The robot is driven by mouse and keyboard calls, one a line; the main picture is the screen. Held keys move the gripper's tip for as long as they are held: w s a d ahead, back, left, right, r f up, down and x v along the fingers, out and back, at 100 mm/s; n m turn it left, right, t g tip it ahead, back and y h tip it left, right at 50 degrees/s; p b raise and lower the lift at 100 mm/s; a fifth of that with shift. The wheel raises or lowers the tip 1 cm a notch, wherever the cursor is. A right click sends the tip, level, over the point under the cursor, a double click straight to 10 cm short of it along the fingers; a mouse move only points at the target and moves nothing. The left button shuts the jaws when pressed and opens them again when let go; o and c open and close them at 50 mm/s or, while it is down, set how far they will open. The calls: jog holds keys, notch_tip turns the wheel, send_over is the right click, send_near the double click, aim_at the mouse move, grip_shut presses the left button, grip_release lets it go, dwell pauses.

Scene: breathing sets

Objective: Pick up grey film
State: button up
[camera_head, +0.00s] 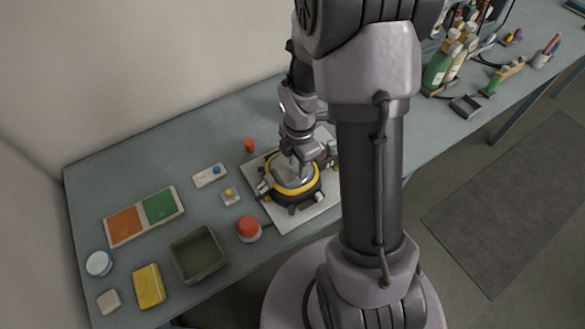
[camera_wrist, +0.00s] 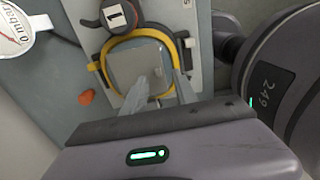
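The grey film (camera_wrist: 126,64) is a pale grey square in the wrist view, lying inside a yellow ring (camera_wrist: 113,42) on a dark round device. In the head view the yellow-ringed device (camera_head: 272,185) sits on a white board, with a grey-blue surface inside the ring. My gripper (camera_wrist: 160,80) has its two fingers apart, their tips over the near right part of the film. Nothing shows held between them. I cannot tell whether the tips touch the film. In the head view my gripper (camera_head: 294,168) points down over the ring, and my arm hides part of the device.
The white board (camera_head: 290,219) lies on the blue-grey table. Near it are a red-capped jar (camera_head: 249,229), a small orange piece (camera_head: 250,145) and a small yellow-topped block (camera_head: 230,196). A green tray (camera_head: 199,254) stands further left. Bottles (camera_head: 440,65) crowd the far right.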

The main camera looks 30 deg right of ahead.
notch_tip(320, 180, down, 3)
jog(key=shift+w+a+r, duration=0.1)
jog(key=shift+w+a, duration=0.05)
grip_shut()
jog(key=shift+r, duration=0.1)
